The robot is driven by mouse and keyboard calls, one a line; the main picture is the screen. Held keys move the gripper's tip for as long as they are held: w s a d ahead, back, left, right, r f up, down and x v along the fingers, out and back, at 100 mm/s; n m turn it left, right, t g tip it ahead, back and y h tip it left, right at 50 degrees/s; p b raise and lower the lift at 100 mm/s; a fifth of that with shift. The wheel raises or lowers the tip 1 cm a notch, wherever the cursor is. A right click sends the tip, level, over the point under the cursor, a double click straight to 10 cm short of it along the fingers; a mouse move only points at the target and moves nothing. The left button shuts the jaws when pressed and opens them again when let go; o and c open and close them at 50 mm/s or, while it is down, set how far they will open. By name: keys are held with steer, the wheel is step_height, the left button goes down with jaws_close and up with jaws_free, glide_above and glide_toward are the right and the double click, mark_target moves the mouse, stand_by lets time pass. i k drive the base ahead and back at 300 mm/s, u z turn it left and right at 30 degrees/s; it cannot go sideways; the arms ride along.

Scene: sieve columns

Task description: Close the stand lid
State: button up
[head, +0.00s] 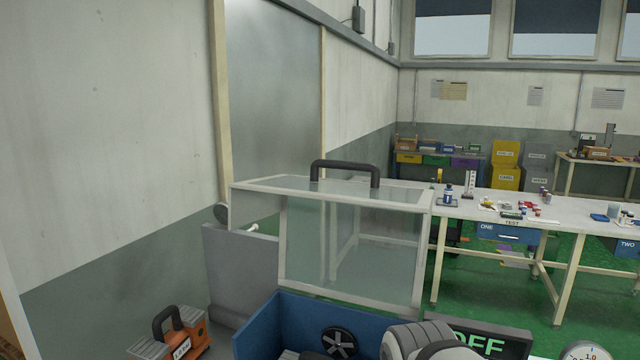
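The stand lid (352,245) is a clear box-like cover with a pale frame, and a dark handle (345,165) is on its top. It stands in the middle of the head view, with its lower edge around the top of the blue-walled stand (262,325). The lid looks raised, with the blue interior showing in front of and below it. A dark spoked fan-like wheel (340,343) shows inside the stand. A rounded pale grey part at the bottom edge may be my arm. My gripper does not show.
A grey panel (240,275) stands left of the lid, beside an orange and grey toolbox-like item (180,335) with a dark handle. A dark OFF sign (490,340) and a round gauge (585,351) are at lower right. A white table (545,228) with small items stands behind, on green floor.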

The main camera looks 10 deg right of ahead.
mark_target(249, 201)
steer(key=z, duration=0.05)
steer(key=k, duration=1.7)
steer(key=u, duration=0.65)
steer(key=i, duration=1.35)
steer(key=z, duration=1)
